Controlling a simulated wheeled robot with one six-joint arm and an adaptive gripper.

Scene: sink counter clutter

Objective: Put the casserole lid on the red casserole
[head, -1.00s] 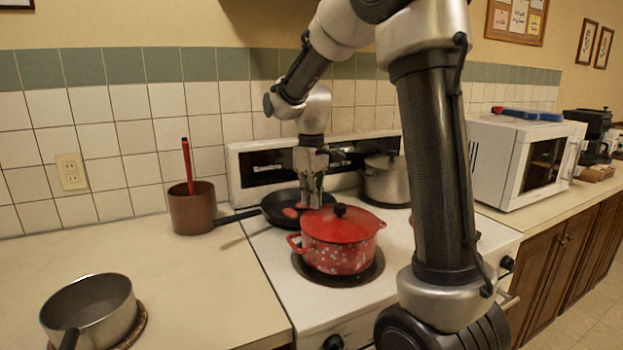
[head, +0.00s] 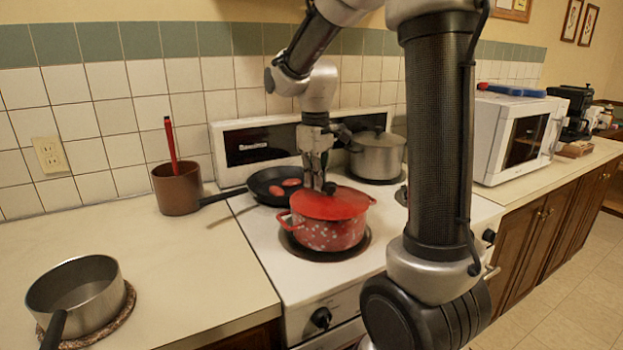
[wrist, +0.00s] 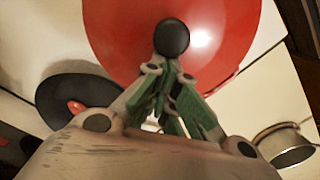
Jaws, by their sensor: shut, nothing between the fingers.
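The red casserole (head: 325,236), speckled with pale spots, stands on the stove's front left burner. The red casserole lid (head: 312,206) lies over its top; I cannot tell if it is fully seated. Its black knob (head: 330,187) points up. In the wrist view, the lid (wrist: 225,40) and the round knob (wrist: 171,38) are just beyond my fingertips. My gripper (head: 317,187) points down beside the knob, partly in front of the lid. Its fingers (wrist: 167,70) are shut with nothing between them.
A black pan (head: 268,181) with red pieces sits behind left, close to my gripper. A steel pot (head: 378,158) stands at the back right. A brown pot (head: 177,190) and a saucepan (head: 80,290) are on the left counter, with clear space between them.

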